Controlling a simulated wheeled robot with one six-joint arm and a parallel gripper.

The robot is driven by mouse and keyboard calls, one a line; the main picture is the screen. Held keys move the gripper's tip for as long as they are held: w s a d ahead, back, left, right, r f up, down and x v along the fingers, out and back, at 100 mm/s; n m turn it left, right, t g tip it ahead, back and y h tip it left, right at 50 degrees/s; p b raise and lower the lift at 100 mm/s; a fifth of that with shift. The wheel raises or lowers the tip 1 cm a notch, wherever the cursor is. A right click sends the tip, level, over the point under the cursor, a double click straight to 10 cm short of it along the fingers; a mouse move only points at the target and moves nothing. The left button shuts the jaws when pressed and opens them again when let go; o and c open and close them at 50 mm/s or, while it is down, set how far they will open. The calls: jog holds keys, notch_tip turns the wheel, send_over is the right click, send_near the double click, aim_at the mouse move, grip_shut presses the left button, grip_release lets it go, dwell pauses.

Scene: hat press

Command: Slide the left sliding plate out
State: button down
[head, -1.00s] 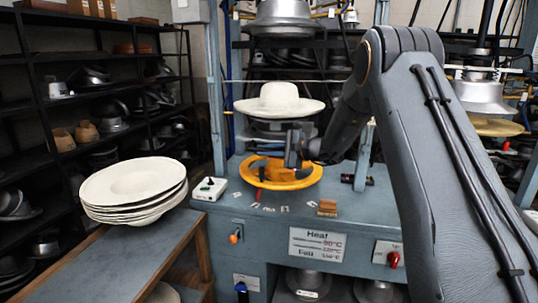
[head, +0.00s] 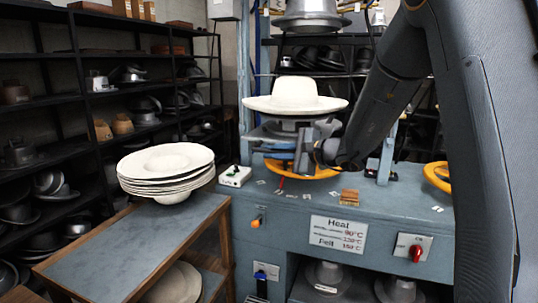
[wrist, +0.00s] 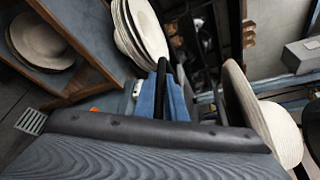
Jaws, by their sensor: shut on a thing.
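The left press has an orange ring-shaped plate (head: 318,173) low on the blue-grey bench, partly hidden by my gripper; I take it as the left sliding plate. My gripper (head: 290,150) is just above it and under the pale hat (head: 296,97), pointing left. Whether this bar belongs to the plate is hidden. The hat brim also shows at the right of the wrist view (wrist: 280,130).
A stack of pale hats (head: 165,165) stands on a side table (head: 140,245) to the left. A white control box (head: 235,176) and a wooden block (head: 349,195) lie on the bench. Another yellow-orange ring (head: 437,177) is at the right. Dark shelves (head: 60,110) line the left wall.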

jog(key=shift+s+f, duration=0.2)
jog(key=c, duration=1.8)
grip_release()
jog(key=shift+s+r, duration=0.1)
jog(key=shift+s, duration=0.05)
jog(key=shift+d+r, duration=0.1)
jog(key=b+v, duration=0.2)
jog(key=v, duration=0.5)
jog(key=shift+s+d, duration=0.15)
jog(key=shift+s, duration=0.05)
